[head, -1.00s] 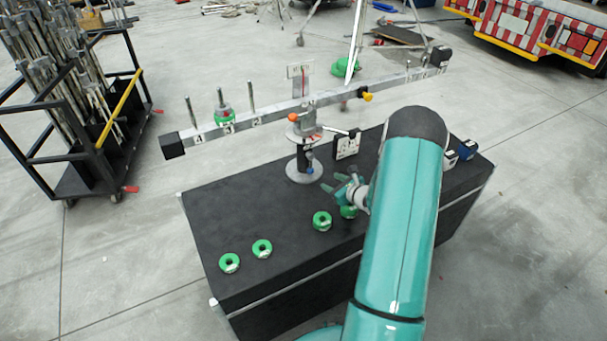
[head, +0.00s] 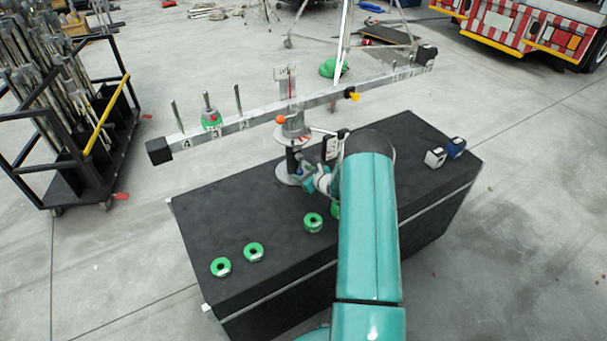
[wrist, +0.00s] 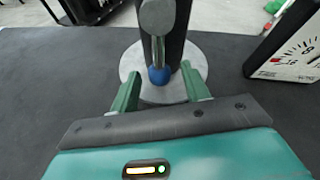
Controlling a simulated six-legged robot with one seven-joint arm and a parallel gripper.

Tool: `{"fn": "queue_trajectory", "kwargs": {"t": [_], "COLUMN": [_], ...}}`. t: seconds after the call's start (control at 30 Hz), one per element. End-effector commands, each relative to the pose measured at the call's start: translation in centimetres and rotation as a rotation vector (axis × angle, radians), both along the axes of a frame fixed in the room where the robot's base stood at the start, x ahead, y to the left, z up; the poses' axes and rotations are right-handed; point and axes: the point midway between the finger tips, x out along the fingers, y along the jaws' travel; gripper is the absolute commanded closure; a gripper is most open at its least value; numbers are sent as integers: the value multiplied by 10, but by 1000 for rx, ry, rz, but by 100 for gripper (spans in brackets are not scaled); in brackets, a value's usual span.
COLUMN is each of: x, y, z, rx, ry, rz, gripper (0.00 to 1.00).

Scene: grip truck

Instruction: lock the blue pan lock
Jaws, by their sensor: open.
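The blue pan lock is a small blue ball-shaped knob (wrist: 158,75) at the foot of the dark column, above the round grey base, in the wrist view. My gripper (wrist: 160,82) is open, with its green fingers apart on either side of the knob in the picture; I cannot tell whether they touch it. In the head view my gripper (head: 314,178) is beside the column of the pan head (head: 292,150), close to its round base (head: 289,174). My wrist hides the blue knob there.
A long grey beam (head: 260,118) with upright pins lies across the pan head. An orange knob (head: 282,119) and a white-faced dial box (head: 330,147) are nearby. Several green rings (head: 253,252) and two small blocks (head: 435,157) rest on the black case (head: 225,195).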

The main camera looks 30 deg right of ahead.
Motion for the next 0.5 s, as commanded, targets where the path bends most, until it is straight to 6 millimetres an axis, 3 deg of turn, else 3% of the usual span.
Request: {"fn": "queue_trajectory", "kwargs": {"t": [0.2,0.43,0.5], "x": [0,0,0], "y": [0,0,0], "z": [0,0,0], "rx": [0,0,0], "ry": [0,0,0], "rz": [0,0,0], "gripper": [56,100,100]}}
